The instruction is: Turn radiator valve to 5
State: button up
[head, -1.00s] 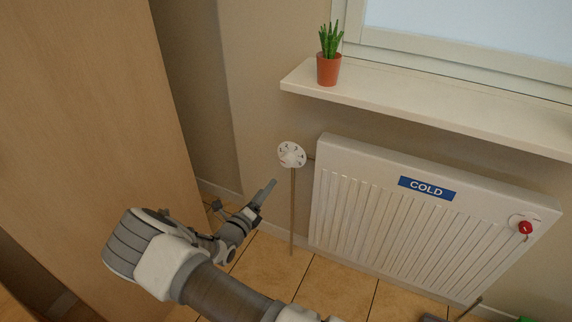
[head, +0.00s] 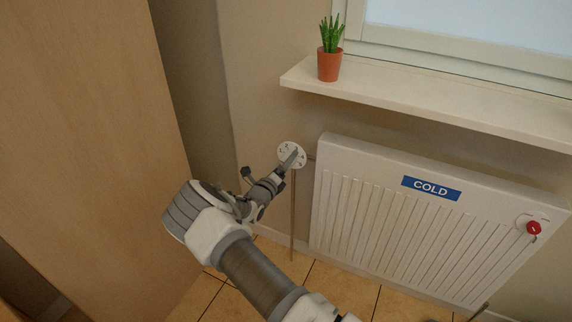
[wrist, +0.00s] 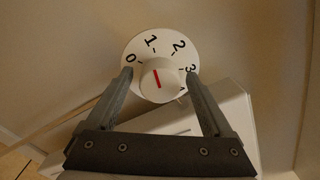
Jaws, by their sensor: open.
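The radiator valve (head: 286,151) is a white round dial at the left end of the radiator, on top of a thin pipe. The numbers 0, 1, 2 and 3 show around the dial plate; a mark lower right is partly hidden by a finger. My gripper (wrist: 160,88) is open, its fingers on either side of the knob. I cannot tell whether they touch it. In the head view, my gripper (head: 291,160) covers part of the dial.
The white radiator (head: 400,225) with a blue COLD label (head: 431,188) stands right of the valve. A red knob (head: 533,228) is at its right end. A windowsill (head: 420,100) with a potted plant (head: 330,62) juts out above. A tall wooden panel (head: 90,150) stands left.

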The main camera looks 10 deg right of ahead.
jog(key=shift+c, duration=0.2)
grip_shut()
dwell(0.3)
